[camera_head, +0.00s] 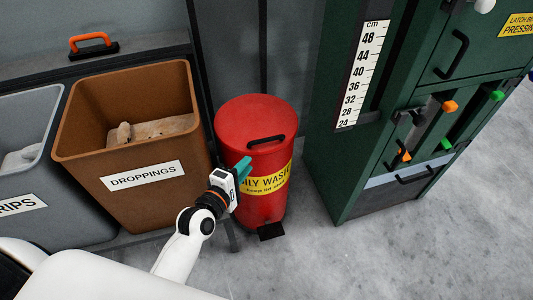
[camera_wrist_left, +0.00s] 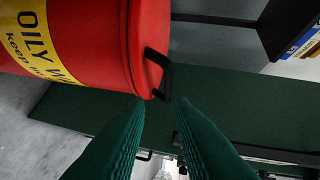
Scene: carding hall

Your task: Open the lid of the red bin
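The red bin (camera_head: 262,205) stands on the floor with a yellow oily-waste label; it also shows turned sideways in the left wrist view (camera_wrist_left: 90,25). Its round red lid (camera_head: 250,112) is down. A black handle (camera_head: 266,141) sits at the lid's front edge and also shows in the left wrist view (camera_wrist_left: 166,70). My left gripper (camera_head: 243,170), with teal fingers, is in front of the bin, below the handle. In the left wrist view its fingers (camera_wrist_left: 158,102) are apart with nothing between them, and the handle lies just beyond the tips. My right gripper is not seen.
A brown droppings bin (camera_head: 190,165) and a grey bin (camera_head: 50,215) stand left of the red bin. A green cabinet (camera_head: 325,160) with a height scale stands to the right. A black pedal (camera_head: 271,232) is at the red bin's foot. The grey floor (camera_head: 320,265) in front is clear.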

